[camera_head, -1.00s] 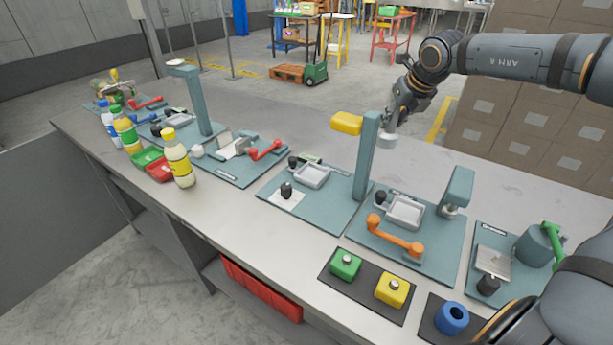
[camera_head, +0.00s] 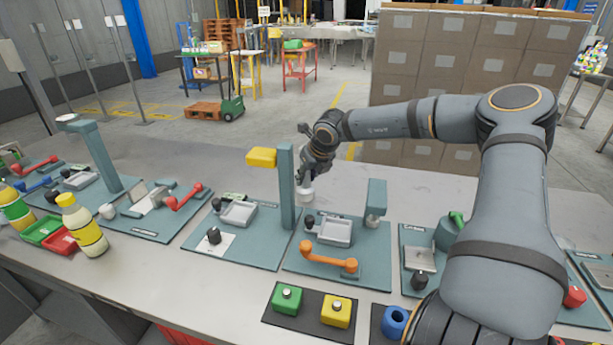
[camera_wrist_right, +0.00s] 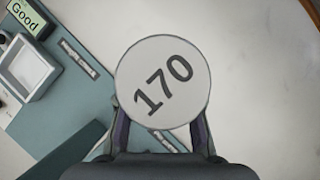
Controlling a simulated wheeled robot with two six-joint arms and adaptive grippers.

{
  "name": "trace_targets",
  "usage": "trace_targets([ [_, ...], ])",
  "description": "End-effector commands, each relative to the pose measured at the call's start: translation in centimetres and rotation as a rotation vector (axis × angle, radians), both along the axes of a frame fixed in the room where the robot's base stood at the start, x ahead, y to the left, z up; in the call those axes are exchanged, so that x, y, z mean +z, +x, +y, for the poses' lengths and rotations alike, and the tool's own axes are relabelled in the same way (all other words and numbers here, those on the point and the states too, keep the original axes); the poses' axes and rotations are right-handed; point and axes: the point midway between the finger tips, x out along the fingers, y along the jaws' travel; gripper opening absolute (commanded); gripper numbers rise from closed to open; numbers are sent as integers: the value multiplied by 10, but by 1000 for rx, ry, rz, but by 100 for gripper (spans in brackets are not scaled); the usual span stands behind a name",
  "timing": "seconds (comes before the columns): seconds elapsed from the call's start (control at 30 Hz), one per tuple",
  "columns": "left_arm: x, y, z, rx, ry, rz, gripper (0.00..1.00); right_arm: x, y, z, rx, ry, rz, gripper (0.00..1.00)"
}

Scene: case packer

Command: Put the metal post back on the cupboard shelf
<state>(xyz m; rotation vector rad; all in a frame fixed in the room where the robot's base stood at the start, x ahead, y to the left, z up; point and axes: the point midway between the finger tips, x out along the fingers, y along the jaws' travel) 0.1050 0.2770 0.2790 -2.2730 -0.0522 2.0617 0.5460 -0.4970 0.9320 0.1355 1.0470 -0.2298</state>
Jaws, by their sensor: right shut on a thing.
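My right gripper (camera_head: 308,182) is shut on a pale round metal post (camera_head: 306,195). In the right wrist view, the post (camera_wrist_right: 162,82) shows its round light-grey end face, marked 170, between the two fingers; the face hides the rest of its length. In the head view, the gripper holds it over the back of the bench, just right of a tall teal column. I cannot tell its gap to the bench top. My left gripper is not in view. I see no cupboard shelf that I can make out.
The tall teal column (camera_head: 287,185) with a yellow head stands close beside the held post. A shorter teal stand (camera_head: 376,200) is to the right. Teal plates with trays and an orange handle (camera_head: 330,259) lie in front. Stacked cartons (camera_head: 480,75) stand behind the bench.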

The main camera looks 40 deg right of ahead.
Motion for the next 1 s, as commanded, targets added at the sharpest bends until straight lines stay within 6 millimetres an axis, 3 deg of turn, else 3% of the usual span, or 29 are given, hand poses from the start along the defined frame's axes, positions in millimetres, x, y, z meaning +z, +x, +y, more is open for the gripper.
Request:
trace_targets([
  [0.33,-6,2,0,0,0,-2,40,-2,1,0,-1,-2,-4,0],
  [0.37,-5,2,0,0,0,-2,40,-2,0,0,0,-1,-2,32],
  [0.5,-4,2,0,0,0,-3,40,-1,0,0,0,-1,-2,51],
  [0.8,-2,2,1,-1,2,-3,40,0,0,0,0,-1,-2,52],
  [1.0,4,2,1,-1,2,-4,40,16,-6,2,-1,7,-7,52],
])
